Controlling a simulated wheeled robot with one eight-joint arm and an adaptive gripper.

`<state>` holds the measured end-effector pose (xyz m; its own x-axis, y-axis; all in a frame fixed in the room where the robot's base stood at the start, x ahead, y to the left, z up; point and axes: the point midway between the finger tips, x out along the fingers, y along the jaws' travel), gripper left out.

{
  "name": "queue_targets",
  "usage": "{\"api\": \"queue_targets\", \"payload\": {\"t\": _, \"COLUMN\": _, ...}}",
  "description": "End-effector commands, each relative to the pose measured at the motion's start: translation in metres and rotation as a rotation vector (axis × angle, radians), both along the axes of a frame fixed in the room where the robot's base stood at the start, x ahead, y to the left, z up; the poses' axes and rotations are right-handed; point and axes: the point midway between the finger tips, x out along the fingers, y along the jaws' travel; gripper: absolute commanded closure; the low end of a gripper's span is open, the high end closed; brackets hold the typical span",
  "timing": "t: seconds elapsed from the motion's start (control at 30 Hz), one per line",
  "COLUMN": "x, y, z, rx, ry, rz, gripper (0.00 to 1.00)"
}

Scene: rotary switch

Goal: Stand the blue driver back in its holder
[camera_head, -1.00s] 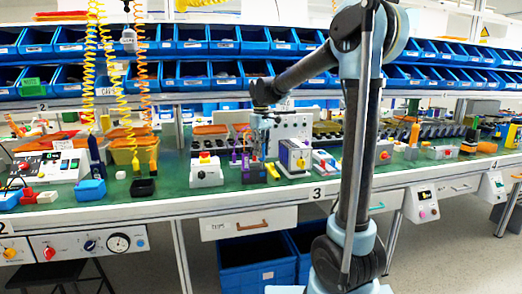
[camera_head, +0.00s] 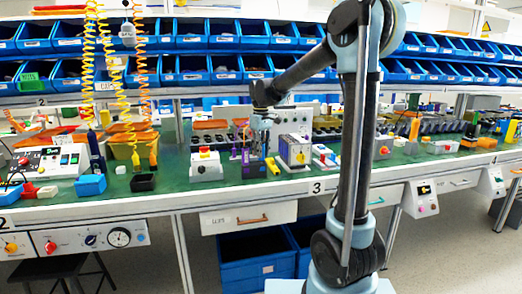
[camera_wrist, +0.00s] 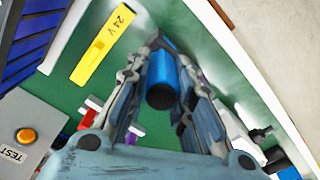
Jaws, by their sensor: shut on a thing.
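My gripper (camera_head: 262,122) hangs over the bench near its front middle. In the wrist view my gripper (camera_wrist: 162,95) is shut on the blue driver (camera_wrist: 166,68), a blue cylinder with a dark round end facing the camera. Its far end is hidden by the fingers. In the head view a dark block (camera_head: 253,171) with purple and orange upright tools stands just below my gripper; it looks like the holder, but its slots are too small to make out. In the wrist view red, white and purple pieces show beside and behind the left finger.
A yellow strip (camera_head: 272,166), marked 24V in the wrist view (camera_wrist: 103,45), lies close by. A grey box with a yellow face (camera_head: 295,152) stands right of it, and a button box (camera_head: 206,165) left. Green bench surface is free near the front edge.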

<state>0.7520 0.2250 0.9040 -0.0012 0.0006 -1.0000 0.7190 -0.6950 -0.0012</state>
Motion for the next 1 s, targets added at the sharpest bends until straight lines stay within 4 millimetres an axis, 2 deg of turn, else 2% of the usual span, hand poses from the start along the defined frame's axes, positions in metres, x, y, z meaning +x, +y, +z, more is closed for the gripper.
{"api": "queue_targets", "payload": {"t": 0.53, "x": 0.0, "y": 0.0, "z": -0.013, "rx": 0.0, "ry": 0.0, "rz": 0.0, "gripper": 1.0}}
{"api": "queue_targets", "payload": {"t": 0.57, "x": 0.0, "y": 0.0, "z": -0.013, "rx": 0.0, "ry": 0.0, "rz": 0.0, "gripper": 0.71}}
{"api": "queue_targets", "payload": {"t": 0.63, "x": 0.0, "y": 0.0, "z": -0.012, "rx": 0.0, "ry": 0.0, "rz": 0.0, "gripper": 0.55}}
{"api": "queue_targets", "payload": {"t": 1.0, "x": 0.0, "y": 0.0, "z": -0.011, "rx": 0.0, "ry": 0.0, "rz": 0.0, "gripper": 0.54}}
